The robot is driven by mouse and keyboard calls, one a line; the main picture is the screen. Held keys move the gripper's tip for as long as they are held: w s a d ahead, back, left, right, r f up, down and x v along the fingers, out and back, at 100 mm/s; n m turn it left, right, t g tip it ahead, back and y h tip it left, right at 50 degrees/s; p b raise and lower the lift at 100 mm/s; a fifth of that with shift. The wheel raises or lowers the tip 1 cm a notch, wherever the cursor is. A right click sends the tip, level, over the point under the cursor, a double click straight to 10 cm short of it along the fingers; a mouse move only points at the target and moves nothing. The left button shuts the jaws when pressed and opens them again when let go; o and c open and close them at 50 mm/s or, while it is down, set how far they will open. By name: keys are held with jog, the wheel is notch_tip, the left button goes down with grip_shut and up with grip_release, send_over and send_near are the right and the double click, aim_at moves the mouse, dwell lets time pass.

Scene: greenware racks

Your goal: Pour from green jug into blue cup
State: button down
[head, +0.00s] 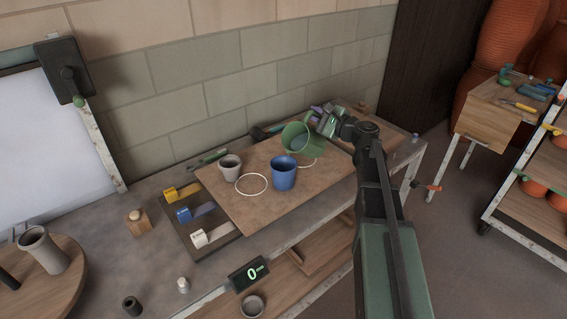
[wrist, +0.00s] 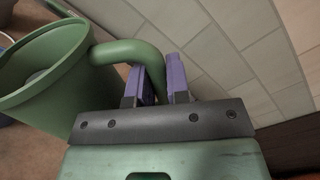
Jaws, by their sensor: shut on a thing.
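The green jug (head: 297,138) is off the board and tilted, with its mouth toward the blue cup, in the head view. In the wrist view the jug (wrist: 55,75) fills the left side, and its handle (wrist: 130,52) runs between my gripper's fingers. My gripper (head: 318,122) is shut on that handle; its purple fingertips (wrist: 162,78) show in the wrist view. The blue cup (head: 284,176) stands upright on the wooden board, just below and left of the jug in the head view. No stream between jug and cup is visible.
A grey cup (head: 230,167) stands left of the blue cup, near a white ring (head: 251,184) on the board (head: 250,217). A tray (head: 214,238) with yellow, blue and white handled tools lies left. A display (head: 249,273) reading 0 is at the front edge.

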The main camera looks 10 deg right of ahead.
jog(key=shift+s+a+r+n+p, duration=0.2)
jog(key=shift+a+r+n+p, duration=0.05)
jog(key=shift+r+n+p, duration=0.25)
jog(key=shift+s+a+r+n+p, duration=0.15)
jog(key=shift+a+r+n+p, duration=0.1)
jog(key=shift+r+n+p, duration=0.25)
dwell(2.5)
